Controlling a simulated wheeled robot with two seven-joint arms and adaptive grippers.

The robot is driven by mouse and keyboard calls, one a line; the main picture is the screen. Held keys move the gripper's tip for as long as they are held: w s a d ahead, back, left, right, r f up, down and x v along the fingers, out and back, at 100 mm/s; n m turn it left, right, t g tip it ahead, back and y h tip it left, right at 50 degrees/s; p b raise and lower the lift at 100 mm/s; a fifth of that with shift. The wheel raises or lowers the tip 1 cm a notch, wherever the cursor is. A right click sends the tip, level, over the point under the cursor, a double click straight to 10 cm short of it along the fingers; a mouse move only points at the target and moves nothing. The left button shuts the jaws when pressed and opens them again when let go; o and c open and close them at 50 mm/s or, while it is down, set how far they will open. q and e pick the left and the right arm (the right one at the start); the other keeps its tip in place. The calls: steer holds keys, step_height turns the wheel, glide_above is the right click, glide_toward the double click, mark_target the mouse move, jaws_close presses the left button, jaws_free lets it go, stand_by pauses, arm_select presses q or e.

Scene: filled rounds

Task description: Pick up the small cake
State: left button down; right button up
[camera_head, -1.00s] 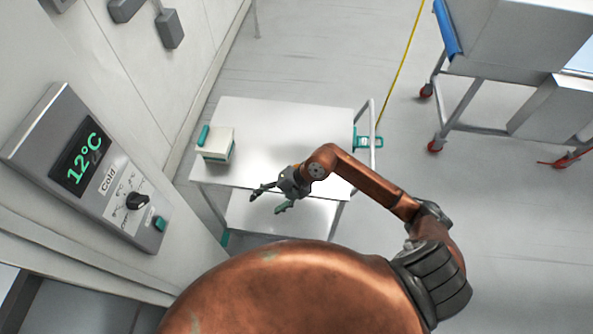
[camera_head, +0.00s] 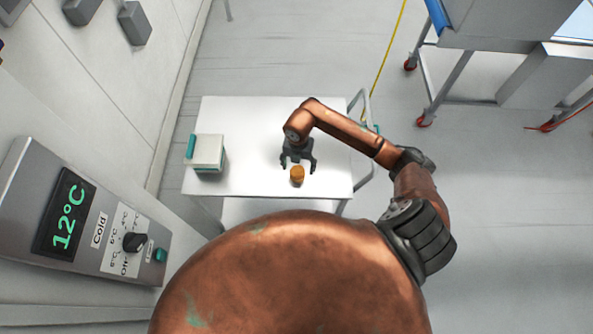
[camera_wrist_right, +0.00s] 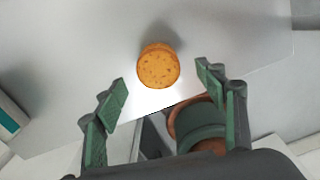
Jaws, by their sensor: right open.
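The small cake (camera_head: 297,175) is a round, orange-brown piece standing on the white cart top near its front edge. My right gripper (camera_head: 298,166) is over the cart, with its fingers pointing down toward the cake. In the right wrist view the cake (camera_wrist_right: 159,66) lies ahead of and between the two green fingers (camera_wrist_right: 163,82), which are spread wide and empty. The fingers do not appear to touch it. My left gripper is not in view.
The white cart (camera_head: 250,120) also holds a white and teal box (camera_head: 205,152) at its left. A wall panel (camera_head: 100,225) reading 12°C is at the left. A grey wheeled unit (camera_head: 500,70) stands at the upper right. The cart top around the cake is clear.

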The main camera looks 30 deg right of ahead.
mark_target(297, 171)
step_height(297, 171, down, 4)
steer(key=shift+w+a+r+p, duration=0.15)
steer(key=shift+r+p, duration=0.1)
steer(key=shift+p, duration=0.35)
steer(key=shift+f, duration=0.9)
steer(key=c, duration=0.9)
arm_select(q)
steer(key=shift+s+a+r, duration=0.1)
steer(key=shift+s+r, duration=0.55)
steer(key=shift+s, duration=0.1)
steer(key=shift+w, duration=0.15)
arm_select(e)
steer(key=shift+r, duration=0.1)
